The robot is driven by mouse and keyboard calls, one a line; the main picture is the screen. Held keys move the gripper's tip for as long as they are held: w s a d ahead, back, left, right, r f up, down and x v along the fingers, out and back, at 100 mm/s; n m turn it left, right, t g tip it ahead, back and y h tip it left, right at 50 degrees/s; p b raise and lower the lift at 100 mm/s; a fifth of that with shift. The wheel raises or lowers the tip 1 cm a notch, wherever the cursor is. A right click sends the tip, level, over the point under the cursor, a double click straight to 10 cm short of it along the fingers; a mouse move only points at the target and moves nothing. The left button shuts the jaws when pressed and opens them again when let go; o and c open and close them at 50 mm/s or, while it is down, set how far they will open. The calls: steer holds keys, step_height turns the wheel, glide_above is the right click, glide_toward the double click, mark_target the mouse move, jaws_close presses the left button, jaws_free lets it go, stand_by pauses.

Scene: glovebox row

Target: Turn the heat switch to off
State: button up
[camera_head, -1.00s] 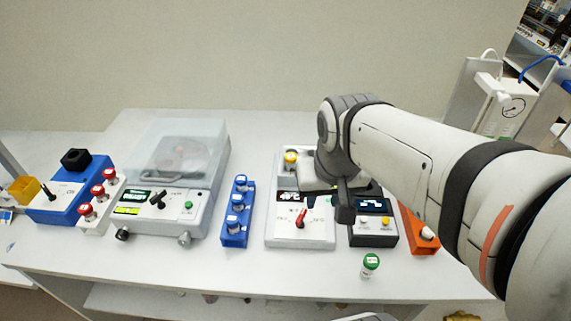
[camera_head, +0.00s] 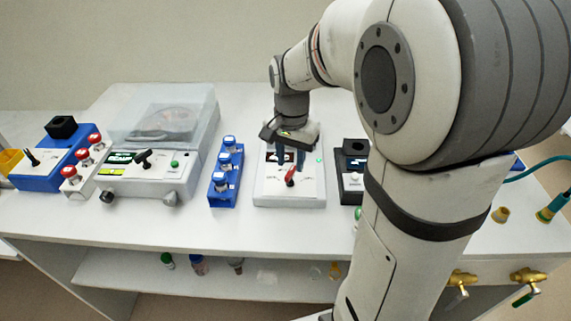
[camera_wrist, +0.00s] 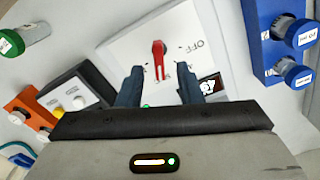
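The heat switch is a red lever knob (camera_head: 291,176) on the front of a white box (camera_head: 290,197). In the wrist view the red knob (camera_wrist: 158,60) stands between and just beyond my fingertips, with an "OFF" label to its upper right. My gripper (camera_head: 290,161) points down over the box, just behind the knob in the head view. Its two dark fingers are apart in the wrist view (camera_wrist: 159,82), with nothing held between them. I cannot tell whether a finger touches the knob. The box's display and back are partly hidden by my gripper.
A blue rack (camera_head: 226,178) of vials stands left of the box. A dark box (camera_head: 350,187) with buttons stands close on its right. A clear-lidded machine (camera_head: 150,178) and a blue device (camera_head: 35,175) are farther left. In the wrist view a green-capped vial (camera_wrist: 12,42) stands nearby.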

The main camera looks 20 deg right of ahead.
mark_target(290, 174)
steer(key=shift+f, duration=1.2)
